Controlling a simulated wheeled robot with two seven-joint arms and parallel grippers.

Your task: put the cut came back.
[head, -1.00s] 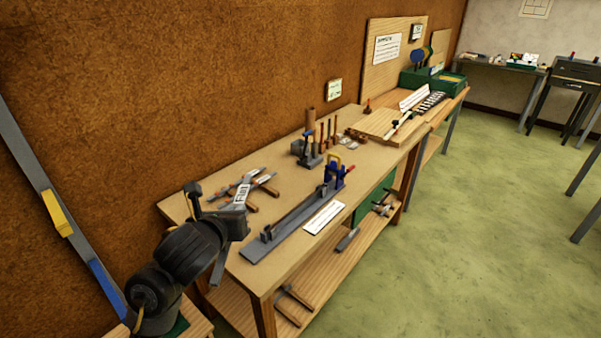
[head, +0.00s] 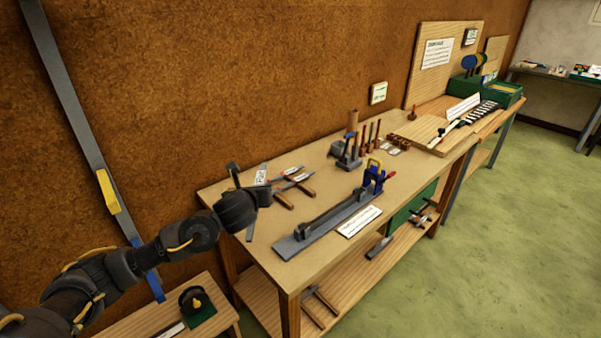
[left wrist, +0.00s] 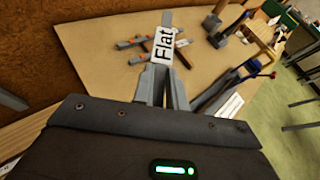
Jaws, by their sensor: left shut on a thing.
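My left gripper (head: 250,194) is over the near left end of the workbench (head: 270,208). It is shut on a narrow grey strip, the came (head: 251,222), with a white tag attached. The tag (left wrist: 163,47) reads "Flat" in the left wrist view, where the came (left wrist: 167,18) runs on past the fingers (left wrist: 162,90). The gripper's body hides part of the came. I cannot tell whether it touches the bench top. My right gripper is in neither view.
A long grey fixture (head: 325,223) with a blue clamp (head: 373,180) lies along the bench front. Wooden-handled tools (head: 295,182) lie behind my gripper. A low wooden table (head: 215,290) is at lower left. A grey bar (head: 75,110) leans on the brown wall.

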